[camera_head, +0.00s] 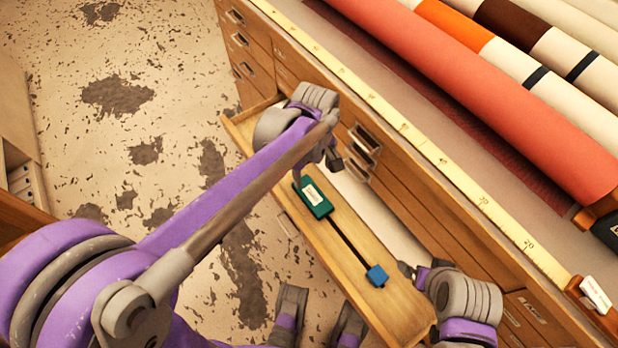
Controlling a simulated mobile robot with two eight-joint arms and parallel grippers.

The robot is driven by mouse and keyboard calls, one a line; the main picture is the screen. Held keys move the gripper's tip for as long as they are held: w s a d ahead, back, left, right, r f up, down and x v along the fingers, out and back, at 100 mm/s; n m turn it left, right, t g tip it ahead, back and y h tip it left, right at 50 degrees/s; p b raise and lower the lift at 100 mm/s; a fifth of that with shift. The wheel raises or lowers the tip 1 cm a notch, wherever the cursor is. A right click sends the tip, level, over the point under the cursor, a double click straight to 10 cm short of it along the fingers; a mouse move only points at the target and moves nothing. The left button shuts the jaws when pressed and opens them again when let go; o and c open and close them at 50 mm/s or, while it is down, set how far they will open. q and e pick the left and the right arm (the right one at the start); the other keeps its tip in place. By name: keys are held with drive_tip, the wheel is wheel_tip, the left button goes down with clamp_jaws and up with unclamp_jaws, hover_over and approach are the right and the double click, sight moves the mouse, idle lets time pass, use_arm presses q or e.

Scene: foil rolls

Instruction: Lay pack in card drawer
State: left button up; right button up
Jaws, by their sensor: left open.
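A wooden drawer (405,301) stands pulled out from the cabinet. A dark green pack with a white label (313,197) shows at the drawer, just below my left gripper (316,170). My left gripper is open, its fingers close above the pack's far end; I cannot tell whether they touch it. A thin dark strip (347,240) runs from near the pack to a small blue block (376,276). My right gripper (412,273) is at the drawer's right end, near the blue block; its jaws are too small to read.
The wooden cabinet (430,215) has several shut drawers with metal handles and a yellow ruler (440,162) along its top edge. Large rolls, one of them coral red (490,95), lie on top. A white labelled item (595,294) is at the right. The stained floor (120,95) is open at left.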

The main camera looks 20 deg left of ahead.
use_arm(q)
drive_tip(key=s+a+f+m+t, duration=0.1)
drive_tip(key=s+a+m+t, duration=0.1)
drive_tip(key=s+m, duration=0.3)
drive_tip(key=s+a+m+t, duration=0.2)
drive_tip(key=s+a+m, duration=0.2)
drive_tip(key=s, duration=0.7)
drive_tip(key=shift+a+f+m+t, duration=0.3)
drive_tip(key=shift+f+m+t, duration=0.1)
drive_tip(key=shift+m, duration=0.3)
